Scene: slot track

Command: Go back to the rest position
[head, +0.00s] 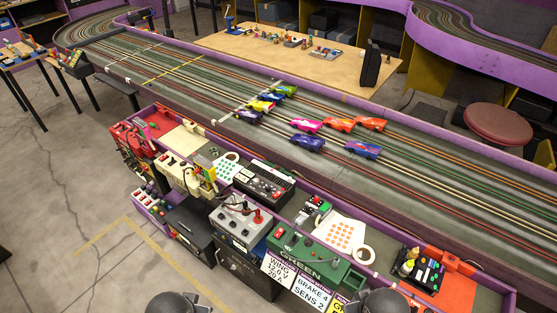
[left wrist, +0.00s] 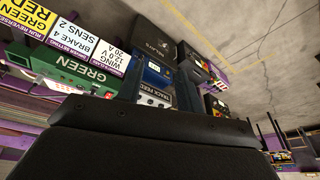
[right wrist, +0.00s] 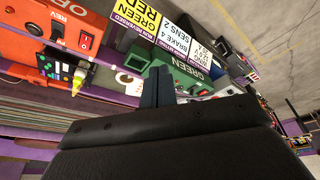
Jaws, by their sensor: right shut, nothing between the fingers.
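My left gripper (left wrist: 160,90) shows in the left wrist view with its two dark fingers apart and nothing seen between them. Behind it are the green control box (left wrist: 75,68) marked GREEN and a grey box (left wrist: 153,96) with a label. My right gripper (right wrist: 157,86) shows in the right wrist view with its fingers together and empty. The green box also lies behind it there (right wrist: 190,76). Neither gripper's fingers show in the head view, where two dark rounded parts at the bottom edge seem to be my arms.
The slot track (head: 440,190) crosses the head view, with several toy cars (head: 308,143) on its lanes. A purple-edged shelf in front holds controllers, the green box (head: 310,262) and an orange-red panel (head: 460,292). A wooden table (head: 230,42) and red stool (head: 498,122) stand behind.

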